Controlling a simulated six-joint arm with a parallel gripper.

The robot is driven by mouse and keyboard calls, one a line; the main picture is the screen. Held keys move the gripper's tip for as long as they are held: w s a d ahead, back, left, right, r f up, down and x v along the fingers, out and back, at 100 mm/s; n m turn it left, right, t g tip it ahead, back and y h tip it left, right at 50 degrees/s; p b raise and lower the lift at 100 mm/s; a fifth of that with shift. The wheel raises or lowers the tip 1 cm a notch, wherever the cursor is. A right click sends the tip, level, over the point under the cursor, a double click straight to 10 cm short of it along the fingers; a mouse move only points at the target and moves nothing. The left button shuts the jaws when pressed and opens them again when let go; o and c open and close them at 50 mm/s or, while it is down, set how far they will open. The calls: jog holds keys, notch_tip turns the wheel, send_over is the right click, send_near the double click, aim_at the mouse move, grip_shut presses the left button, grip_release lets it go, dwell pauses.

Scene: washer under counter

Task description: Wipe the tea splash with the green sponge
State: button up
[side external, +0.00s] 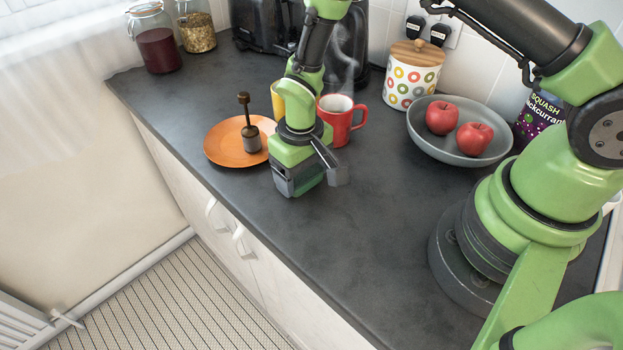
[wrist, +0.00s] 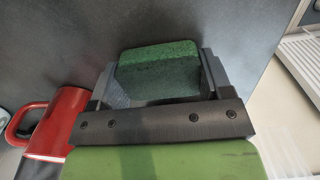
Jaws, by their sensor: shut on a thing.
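The green sponge (wrist: 158,64) is between the two fingers of my gripper (wrist: 161,80) in the wrist view, with its textured green top and darker face showing. The fingers are shut on its sides. In the side external view my gripper (side external: 308,180) points down low over the dark counter, in front of the mugs; its fingers and body mostly hide the sponge there. Whether the sponge touches the counter I cannot tell. I cannot make out the tea splash in either view.
A red mug (side external: 338,127) stands close behind my gripper, with a yellow mug (side external: 277,101) beside it. An orange plate (side external: 225,148) with a small dark-handled tool (side external: 250,137) is to the left. A grey bowl (side external: 455,154) of apples is to the right. The front counter (side external: 360,250) is clear.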

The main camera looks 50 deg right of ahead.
aim_at(324, 190)
jog(key=shift+w+f, duration=0.15)
jog(key=shift+w, duration=1.8)
jog(key=shift+d, duration=0.85)
jog(key=shift+s, duration=3.8)
notch_tip(324, 190, up, 8)
jog(key=shift+s, duration=0.1)
